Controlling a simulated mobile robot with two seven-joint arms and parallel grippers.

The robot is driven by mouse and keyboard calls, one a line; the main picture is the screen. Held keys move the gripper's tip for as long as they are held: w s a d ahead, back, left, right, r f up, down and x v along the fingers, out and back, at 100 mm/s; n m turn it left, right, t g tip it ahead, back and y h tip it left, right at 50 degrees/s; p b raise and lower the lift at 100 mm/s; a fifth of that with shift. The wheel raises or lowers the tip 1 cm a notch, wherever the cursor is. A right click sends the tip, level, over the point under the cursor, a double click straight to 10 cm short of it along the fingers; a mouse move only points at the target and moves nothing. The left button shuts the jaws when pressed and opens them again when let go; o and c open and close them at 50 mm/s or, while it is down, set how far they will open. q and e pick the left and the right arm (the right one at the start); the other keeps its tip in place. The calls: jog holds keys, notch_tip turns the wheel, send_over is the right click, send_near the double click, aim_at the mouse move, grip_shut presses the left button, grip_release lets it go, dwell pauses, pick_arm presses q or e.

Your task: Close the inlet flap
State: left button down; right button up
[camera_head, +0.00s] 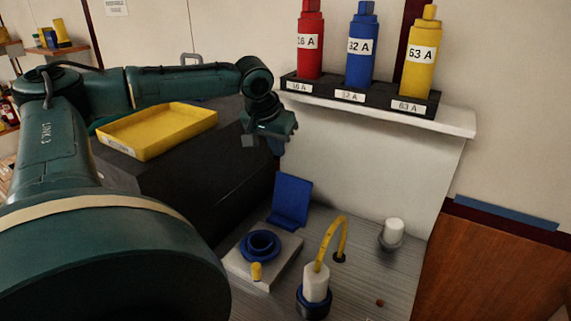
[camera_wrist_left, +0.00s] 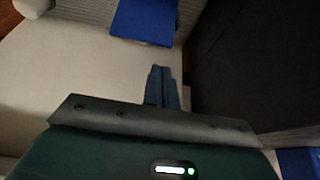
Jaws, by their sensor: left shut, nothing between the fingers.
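The inlet flap (camera_head: 291,200) is a blue plate that stands raised and leans back behind the round blue inlet socket (camera_head: 260,245). The socket sits open on a grey block (camera_head: 236,264). My left gripper (camera_head: 277,148) is shut and empty, above and slightly left of the flap and apart from it. In the left wrist view the shut fingers (camera_wrist_left: 161,70) point toward the blue flap (camera_wrist_left: 143,20), which shows at the top edge. My right gripper is in neither view.
A white plug (camera_head: 316,284) with a yellow cable stands right of the socket, and a white-topped knob (camera_head: 393,232) farther right. Red, blue and yellow breakers (camera_head: 421,60) stand in a black rack on the ledge. A yellow tray (camera_head: 158,130) lies on a dark box at left.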

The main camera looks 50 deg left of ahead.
pick_arm(q)
jog(key=d+x, duration=0.1)
jog(key=x, duration=0.6)
jog(key=shift+a+f+b, duration=0.2)
jog(key=shift+a+b, duration=0.15)
jog(key=shift+a, duration=0.2)
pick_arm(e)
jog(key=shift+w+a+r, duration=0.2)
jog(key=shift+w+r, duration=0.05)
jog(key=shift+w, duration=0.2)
pick_arm(q)
jog(key=shift+w, duration=0.1)
